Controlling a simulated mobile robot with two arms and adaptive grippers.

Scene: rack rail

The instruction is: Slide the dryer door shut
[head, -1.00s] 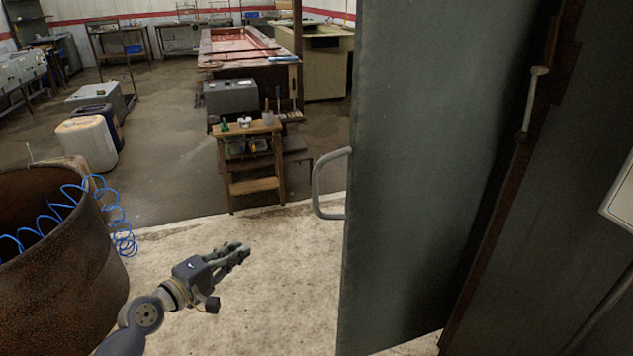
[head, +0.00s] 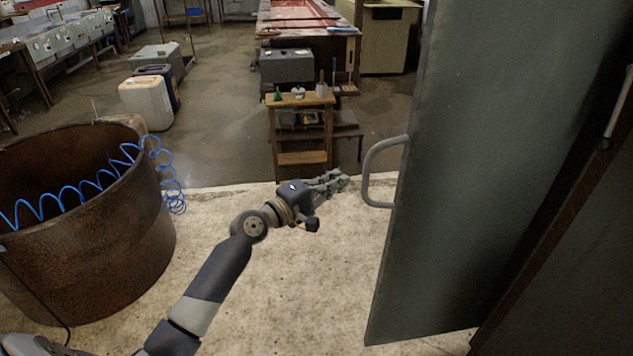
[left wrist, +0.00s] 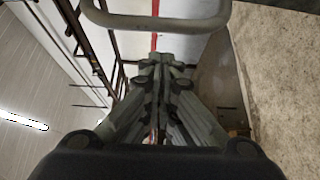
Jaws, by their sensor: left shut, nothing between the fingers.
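The dryer door (head: 470,150) is a tall grey-green panel at the right of the head view. It stands away from the dark frame on its right, with floor visible below it. Its grey C-shaped handle (head: 371,176) sticks out from the left edge. The handle also crosses the top of the left wrist view (left wrist: 155,22). My left gripper (head: 342,180) is shut and empty, just left of the handle and apart from it in the head view. In the left wrist view its fingers (left wrist: 160,62) meet just below the handle bar. My right gripper is not in view.
A rusty drum (head: 90,230) with a blue coiled hose (head: 165,160) stands at the left. A small wooden stand (head: 302,158) holding small items is beyond the gripper. A second bar handle (head: 620,102) is at the far right. The pale floor (head: 270,290) in front is clear.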

